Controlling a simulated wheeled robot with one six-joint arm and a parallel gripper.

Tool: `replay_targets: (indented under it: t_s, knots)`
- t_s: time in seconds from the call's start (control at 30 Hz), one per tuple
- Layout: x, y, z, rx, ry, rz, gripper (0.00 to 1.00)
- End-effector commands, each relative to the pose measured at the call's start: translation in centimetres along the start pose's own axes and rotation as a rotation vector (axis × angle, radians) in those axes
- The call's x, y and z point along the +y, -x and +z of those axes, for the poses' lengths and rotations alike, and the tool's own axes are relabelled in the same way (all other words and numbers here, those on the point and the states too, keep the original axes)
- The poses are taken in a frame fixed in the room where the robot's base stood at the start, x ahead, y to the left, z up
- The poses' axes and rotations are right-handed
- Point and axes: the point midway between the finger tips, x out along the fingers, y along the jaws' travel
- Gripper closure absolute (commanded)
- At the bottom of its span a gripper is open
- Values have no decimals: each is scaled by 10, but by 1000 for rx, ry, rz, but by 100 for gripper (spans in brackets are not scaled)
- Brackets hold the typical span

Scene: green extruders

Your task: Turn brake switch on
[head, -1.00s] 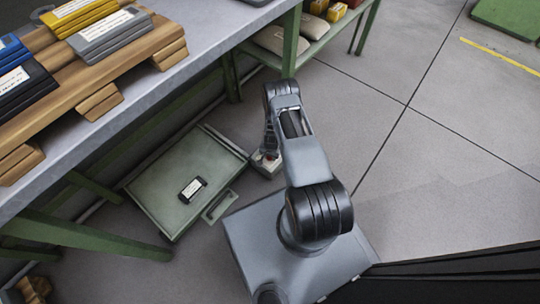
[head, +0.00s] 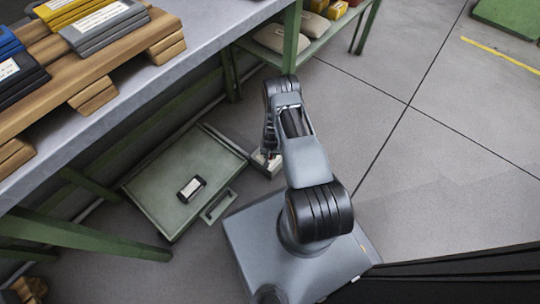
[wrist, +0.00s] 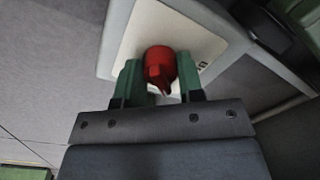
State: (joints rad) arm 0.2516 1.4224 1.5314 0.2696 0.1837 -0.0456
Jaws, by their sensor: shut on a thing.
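The brake switch is a red knob (wrist: 160,68) on a pale plate (wrist: 130,40) of a small grey box, seen in the wrist view. My gripper (wrist: 158,78) has its two green fingers on either side of the knob, shut on it. The knob's pointed ridge faces my gripper's body. In the head view the switch box (head: 266,162) sits low beside the green cabinet, and my arm hides most of it. The knob and fingertips cannot be made out clearly there.
A green cabinet (head: 165,165) with a handle and a small label stands under the grey workbench (head: 190,45). Wooden pallets with stacked coloured packs lie on the bench. Green bench legs are close to my arm. The floor to the right is clear.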

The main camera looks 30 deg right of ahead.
Motion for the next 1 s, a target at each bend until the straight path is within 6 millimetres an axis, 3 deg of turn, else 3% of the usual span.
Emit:
replay_targets:
  t_s: [0.5, 1.0]
  knots:
    - [0, -2, -1, -21, 461, 0, 89]
    - [0, 0, -1, -34, 692, 1, 89]
